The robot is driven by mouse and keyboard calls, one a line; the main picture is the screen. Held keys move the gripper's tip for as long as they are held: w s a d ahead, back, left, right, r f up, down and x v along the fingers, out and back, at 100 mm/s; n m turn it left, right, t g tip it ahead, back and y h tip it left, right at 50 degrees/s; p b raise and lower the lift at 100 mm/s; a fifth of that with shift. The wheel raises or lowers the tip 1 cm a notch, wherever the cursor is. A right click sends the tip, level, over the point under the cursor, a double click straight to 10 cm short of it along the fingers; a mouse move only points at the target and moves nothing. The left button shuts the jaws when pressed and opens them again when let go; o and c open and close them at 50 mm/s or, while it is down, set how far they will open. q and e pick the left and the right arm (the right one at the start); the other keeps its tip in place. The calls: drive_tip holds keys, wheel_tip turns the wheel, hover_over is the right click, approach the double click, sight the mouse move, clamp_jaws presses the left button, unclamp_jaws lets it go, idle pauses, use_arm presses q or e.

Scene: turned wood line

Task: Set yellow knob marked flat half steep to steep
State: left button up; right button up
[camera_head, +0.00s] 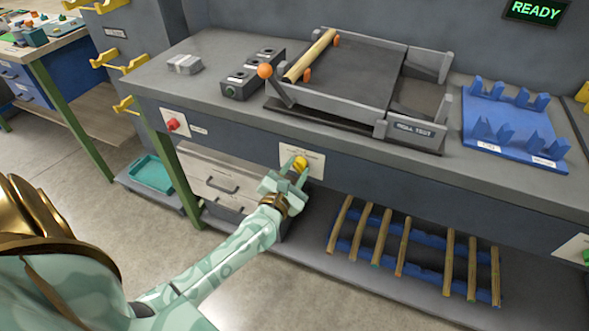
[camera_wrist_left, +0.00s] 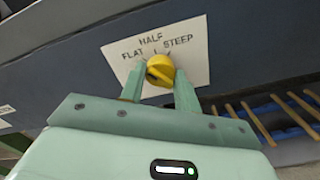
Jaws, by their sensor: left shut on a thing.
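The yellow knob (camera_head: 300,164) sits on a white plate (camera_head: 315,159) on the bench's front panel. In the left wrist view the knob (camera_wrist_left: 160,70) is round, with a dark mark on its lower left face. The plate there (camera_wrist_left: 196,53) reads FLAT at left, HALF at top and STEEP at right, with short tick marks. Which mark the knob points at is unclear. My left gripper (camera_head: 289,176) is shut on the knob, one finger on each side, also in the left wrist view (camera_wrist_left: 160,78). My right gripper is not in view.
A red button (camera_head: 173,125) sits left on the same front panel. Above stand the tilting roll test frame (camera_head: 415,131) with a wooden rod (camera_head: 309,56), and a blue rack (camera_head: 512,125). Wooden rods (camera_head: 403,246) lie on the lower shelf. A READY sign (camera_head: 536,11) glows green.

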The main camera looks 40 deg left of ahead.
use_arm(q)
drive_tip(key=m+p, duration=0.2)
drive_tip(key=m, duration=0.1)
drive_tip(key=shift+r+m, duration=0.25)
drive_tip(key=shift+m, duration=0.05)
drive_tip(key=m+p, duration=0.2)
drive_tip(key=m, duration=0.2)
drive_tip(key=shift+m, duration=0.3)
drive_tip(key=m+p, duration=0.2)
drive_tip(key=m, duration=0.1)
drive_tip(key=shift+f, duration=0.1)
drive_tip(key=shift+d+f+m+p, duration=0.1)
drive_tip(key=shift+m+p, duration=0.75)
drive_tip(key=shift+m, duration=1.35)
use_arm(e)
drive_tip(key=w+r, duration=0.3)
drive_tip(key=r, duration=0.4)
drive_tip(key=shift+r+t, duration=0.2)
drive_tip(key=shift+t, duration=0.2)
use_arm(q)
drive_tip(key=shift+m, duration=0.3)
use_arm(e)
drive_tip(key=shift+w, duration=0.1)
use_arm(q)
drive_tip(key=shift+f, duration=0.1)
drive_tip(key=o, duration=1)
